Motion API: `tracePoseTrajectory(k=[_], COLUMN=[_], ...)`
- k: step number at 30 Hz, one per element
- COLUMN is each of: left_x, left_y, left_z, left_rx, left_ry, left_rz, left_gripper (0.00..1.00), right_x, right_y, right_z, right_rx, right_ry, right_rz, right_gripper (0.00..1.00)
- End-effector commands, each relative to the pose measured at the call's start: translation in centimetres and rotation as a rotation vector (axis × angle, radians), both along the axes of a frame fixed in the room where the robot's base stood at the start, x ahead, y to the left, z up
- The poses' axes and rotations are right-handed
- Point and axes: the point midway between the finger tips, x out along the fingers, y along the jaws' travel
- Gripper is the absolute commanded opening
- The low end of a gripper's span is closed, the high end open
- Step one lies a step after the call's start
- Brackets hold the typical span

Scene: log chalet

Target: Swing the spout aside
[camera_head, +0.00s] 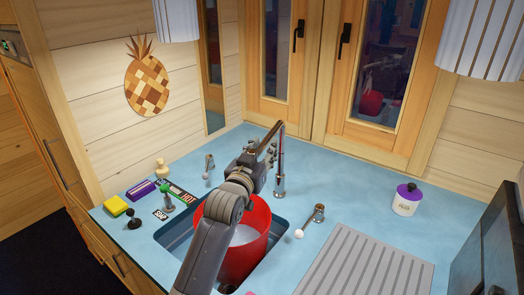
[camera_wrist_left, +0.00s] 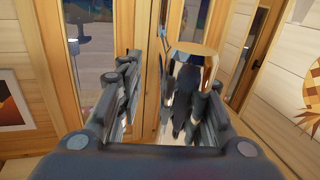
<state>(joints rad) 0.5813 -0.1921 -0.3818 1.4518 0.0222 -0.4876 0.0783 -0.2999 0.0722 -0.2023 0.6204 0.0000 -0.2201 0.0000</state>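The tap has an upright metal column (camera_head: 281,165) at the back of the sink (camera_head: 172,237). Its spout (camera_head: 272,135) runs from the column's top towards the near left, and its lower end is hidden by my left gripper. My left gripper (camera_head: 269,153) is at the spout, above the back of a red bucket (camera_head: 259,222) standing in the sink. In the left wrist view the fingers (camera_wrist_left: 170,75) are spread apart. The shiny spout (camera_wrist_left: 193,50) shows by the right-hand finger; I cannot tell whether they touch. My right gripper is not in view.
Tap handles stand left (camera_head: 209,166) and right (camera_head: 318,212) of the column. A yellow sponge (camera_head: 115,206) and small items crowd the left counter. A ribbed drainer (camera_head: 365,265) and a purple-lidded jar (camera_head: 406,199) are at the right. Wooden-framed windows (camera_head: 385,65) stand behind the counter.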

Motion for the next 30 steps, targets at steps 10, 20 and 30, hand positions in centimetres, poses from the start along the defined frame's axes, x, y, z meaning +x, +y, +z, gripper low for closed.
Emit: tracePoseTrajectory(k=[10, 20, 30], left_x=[0.0, -3.2, -8.3], left_y=[0.2, 1.6, 3.9], left_z=[0.2, 0.1, 0.1], left_rx=[0.0, 0.001, 0.0], left_ry=[-0.004, -0.003, -0.004], left_rz=[0.002, 0.002, 0.001], left_gripper=[0.38, 0.38, 0.38], right_x=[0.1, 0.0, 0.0], right_y=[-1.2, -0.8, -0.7], right_z=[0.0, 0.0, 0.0], right_rx=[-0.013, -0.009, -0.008], right_ry=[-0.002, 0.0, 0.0], right_rz=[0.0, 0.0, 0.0], right_gripper=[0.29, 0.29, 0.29])
